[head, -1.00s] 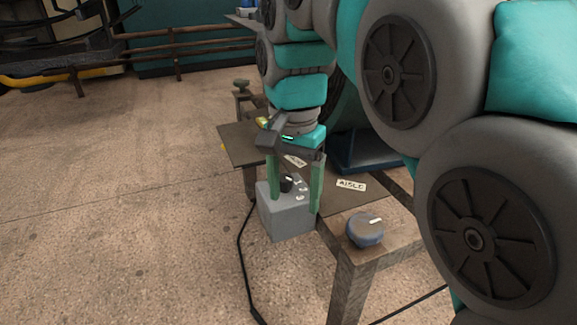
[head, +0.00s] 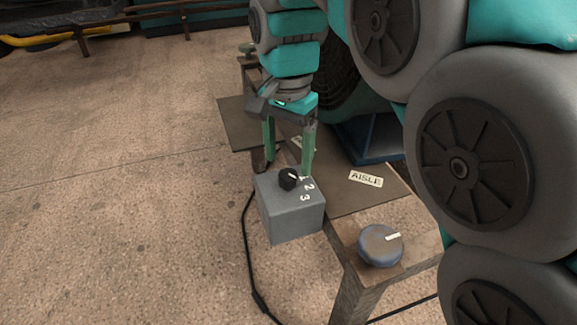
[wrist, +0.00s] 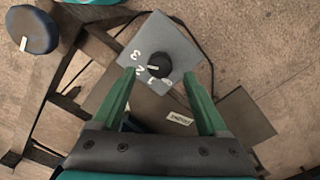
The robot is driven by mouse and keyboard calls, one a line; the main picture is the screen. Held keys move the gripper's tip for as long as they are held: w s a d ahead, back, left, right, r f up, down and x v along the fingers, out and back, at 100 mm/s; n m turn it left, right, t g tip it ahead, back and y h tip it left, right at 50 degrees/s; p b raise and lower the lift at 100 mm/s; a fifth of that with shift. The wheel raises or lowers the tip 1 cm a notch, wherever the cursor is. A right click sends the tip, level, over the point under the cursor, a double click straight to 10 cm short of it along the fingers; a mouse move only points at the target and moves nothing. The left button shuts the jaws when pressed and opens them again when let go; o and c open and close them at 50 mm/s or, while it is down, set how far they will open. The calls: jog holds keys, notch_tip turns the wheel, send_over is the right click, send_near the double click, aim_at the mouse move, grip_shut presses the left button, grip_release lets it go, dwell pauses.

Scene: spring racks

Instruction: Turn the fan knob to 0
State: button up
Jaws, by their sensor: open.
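The fan knob is a small black knob (head: 287,179) with a white pointer, on top of a grey box (head: 291,216) marked 1, 2 and 3. In the wrist view the knob (wrist: 160,65) has its pointer toward the left, near the 1 and 2 side; a partly hidden mark, perhaps 0, lies below the knob there. I cannot tell the exact setting. My gripper (head: 288,168) is open and empty, with green fingers.
A larger blue-grey knob (head: 381,245) with a white pointer sits on the wooden bench corner at right. An AISLE label (head: 366,179) lies on the brown board. A black cable (head: 247,240) runs down left of the box. Open floor lies to the left.

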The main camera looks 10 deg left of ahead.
aim_at(288, 173)
jog(key=shift+f, duration=1.9)
grip_shut()
